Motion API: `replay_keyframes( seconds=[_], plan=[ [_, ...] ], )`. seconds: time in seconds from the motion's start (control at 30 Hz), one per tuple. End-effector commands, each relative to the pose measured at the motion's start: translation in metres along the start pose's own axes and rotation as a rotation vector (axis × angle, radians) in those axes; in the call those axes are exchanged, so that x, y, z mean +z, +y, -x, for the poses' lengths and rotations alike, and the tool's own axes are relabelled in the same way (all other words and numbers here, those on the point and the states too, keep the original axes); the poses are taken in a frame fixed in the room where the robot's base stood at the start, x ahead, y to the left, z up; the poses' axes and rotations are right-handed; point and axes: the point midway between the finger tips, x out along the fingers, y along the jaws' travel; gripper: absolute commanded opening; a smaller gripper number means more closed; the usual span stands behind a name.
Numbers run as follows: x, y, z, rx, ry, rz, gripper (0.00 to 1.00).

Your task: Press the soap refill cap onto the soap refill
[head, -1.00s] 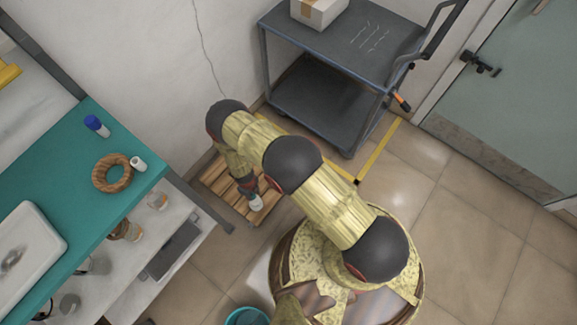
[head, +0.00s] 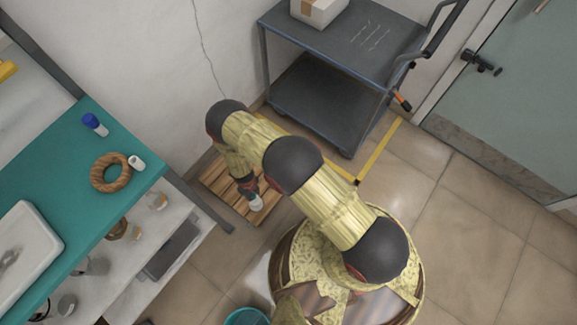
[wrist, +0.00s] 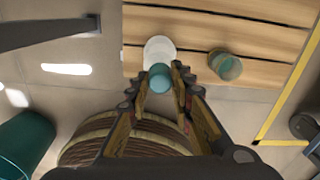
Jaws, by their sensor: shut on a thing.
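My gripper (wrist: 160,84) is shut on the soap refill cap (wrist: 158,50), which shows as a teal knob between the fingertips with a wider white round part beyond it. In the head view, the cap (head: 257,203) is a pale shape at the tip of my gripper (head: 252,192), over the wooden slats. A greenish, see-through round container, which looks like the soap refill (wrist: 226,65), stands on the slats to the right of the cap in the wrist view, apart from it. I cannot pick out the refill in the head view.
The slatted wooden platform (head: 213,178) lies low by the wall. A teal-topped bench (head: 60,165) with a wooden ring (head: 110,173) and small bottles stands to the left. A dark cart (head: 345,45) stands behind. A teal bin (wrist: 25,145) is at the wrist view's lower left.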

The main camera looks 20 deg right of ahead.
Motion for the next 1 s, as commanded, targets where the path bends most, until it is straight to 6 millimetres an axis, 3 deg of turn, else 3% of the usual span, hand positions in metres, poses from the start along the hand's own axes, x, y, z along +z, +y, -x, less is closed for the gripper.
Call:
replay_keyframes(
  seconds=[0.87,0.9,1.0],
  plan=[
    [0.0,0.0,-0.012,0.0,0.0,0.001,0.0],
    [0.0,0.0,-0.012,0.0,0.0,0.001,0.24],
    [0.0,0.0,-0.012,0.0,0.0,0.001,0.3]
  ],
)
